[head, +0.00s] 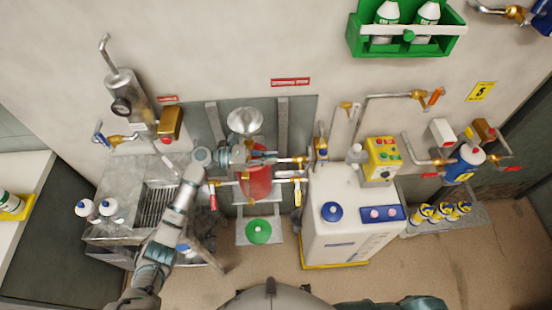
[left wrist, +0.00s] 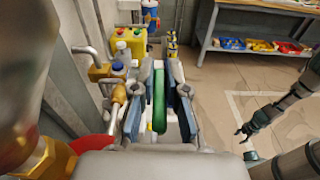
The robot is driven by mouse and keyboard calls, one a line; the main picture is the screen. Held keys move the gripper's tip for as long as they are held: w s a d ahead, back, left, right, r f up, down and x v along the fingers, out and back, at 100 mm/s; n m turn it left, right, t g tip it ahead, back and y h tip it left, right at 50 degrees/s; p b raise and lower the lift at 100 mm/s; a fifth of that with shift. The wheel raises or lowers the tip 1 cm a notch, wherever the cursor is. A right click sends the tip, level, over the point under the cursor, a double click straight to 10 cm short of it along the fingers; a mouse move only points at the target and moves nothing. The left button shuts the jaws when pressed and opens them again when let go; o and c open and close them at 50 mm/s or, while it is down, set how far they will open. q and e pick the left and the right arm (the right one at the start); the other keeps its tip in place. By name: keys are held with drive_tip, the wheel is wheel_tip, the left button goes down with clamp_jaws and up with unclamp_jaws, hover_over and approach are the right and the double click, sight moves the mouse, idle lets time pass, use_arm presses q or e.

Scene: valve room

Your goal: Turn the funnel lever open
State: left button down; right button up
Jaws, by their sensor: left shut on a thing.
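The metal funnel (head: 245,121) stands on the pipework above a red vessel (head: 256,182). My left gripper (head: 264,156) is just below and right of the funnel, beside the brass pipe fittings. In the left wrist view my left gripper (left wrist: 159,108) has its fingers on both sides of a long green lever (left wrist: 159,88) and is shut on it. In the head view the gripper hides this lever. My right gripper (left wrist: 245,130) shows small at the right of the left wrist view, away from the pipework; its jaw state is unclear.
A white cabinet (head: 338,230) with a blue cap stands right of the vessel. Red-handled (head: 212,196) and white-handled (head: 297,194) valves flank the vessel. A steel sink unit (head: 115,232) stands left. A green bottle rack (head: 360,48) hangs above. Open floor shows in the left wrist view.

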use_arm(q)
drive_tip(key=shift+w+a+h+b, duration=0.1)
drive_tip(key=shift+a+h+b, duration=0.6)
drive_tip(key=shift+h, duration=0.3)
drive_tip(key=shift+a+r+h+b, duration=0.35)
drive_tip(key=shift+r+h, duration=0.05)
drive_tip(key=shift+h, duration=0.3)
